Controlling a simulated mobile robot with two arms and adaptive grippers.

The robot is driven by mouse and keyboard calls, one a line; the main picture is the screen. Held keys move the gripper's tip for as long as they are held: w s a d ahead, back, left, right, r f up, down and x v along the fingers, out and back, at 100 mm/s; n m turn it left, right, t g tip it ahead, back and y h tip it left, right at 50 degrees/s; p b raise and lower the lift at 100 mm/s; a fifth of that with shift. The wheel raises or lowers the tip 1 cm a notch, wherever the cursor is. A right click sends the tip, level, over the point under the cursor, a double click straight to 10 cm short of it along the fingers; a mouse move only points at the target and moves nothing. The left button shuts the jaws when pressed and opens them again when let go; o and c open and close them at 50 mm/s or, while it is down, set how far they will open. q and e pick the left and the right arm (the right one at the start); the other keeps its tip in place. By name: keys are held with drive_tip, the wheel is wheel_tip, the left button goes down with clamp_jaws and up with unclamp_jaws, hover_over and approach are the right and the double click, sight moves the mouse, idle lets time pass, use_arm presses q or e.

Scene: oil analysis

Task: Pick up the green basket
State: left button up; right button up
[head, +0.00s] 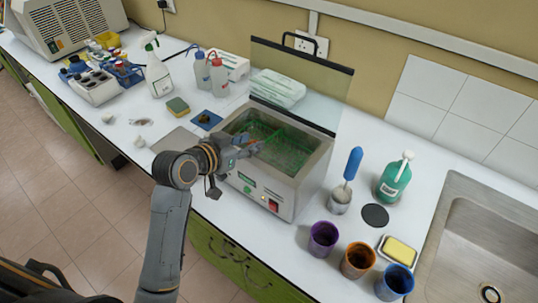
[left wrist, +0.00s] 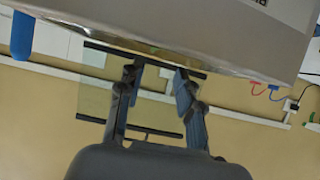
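The green basket (head: 290,157) is a mesh basket sitting down inside the open metal bath (head: 265,193). A thin green bar (head: 270,136), seemingly its handle, rises near my fingertips. My left gripper (head: 250,146) reaches over the bath's left rim and hides part of the basket's left end. In the left wrist view, the two fingers (left wrist: 157,72) stand apart with no object visible between them. The bath's side (left wrist: 225,30) fills the top of that view; the basket does not show there. I cannot tell whether a finger touches the handle. My right gripper is not in view.
The bath's clear lid (head: 320,80) stands raised behind it. Purple (head: 323,238), orange (head: 358,260) and blue (head: 395,281) cups, a green bottle (head: 393,181) and a sink (head: 480,240) are to the right. A spray bottle (head: 158,75) and sponge (head: 178,106) are left.

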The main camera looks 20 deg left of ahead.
sight(269, 139)
use_arm(q)
drive_tip(key=x, duration=0.2)
drive_tip(key=p+x, duration=0.1)
drive_tip(key=x, duration=0.2)
drive_tip(key=p+x, duration=0.1)
drive_tip(key=x, duration=0.2)
drive_tip(key=shift+s+d+f, duration=0.1)
drive_tip(key=shift+d+f, duration=0.15)
drive_tip(key=shift+d, duration=0.15)
drive_tip(key=shift+w+f, duration=0.2)
drive_tip(key=shift+w, duration=0.05)
clamp_jaws()
drive_tip(key=shift+r, duration=0.1)
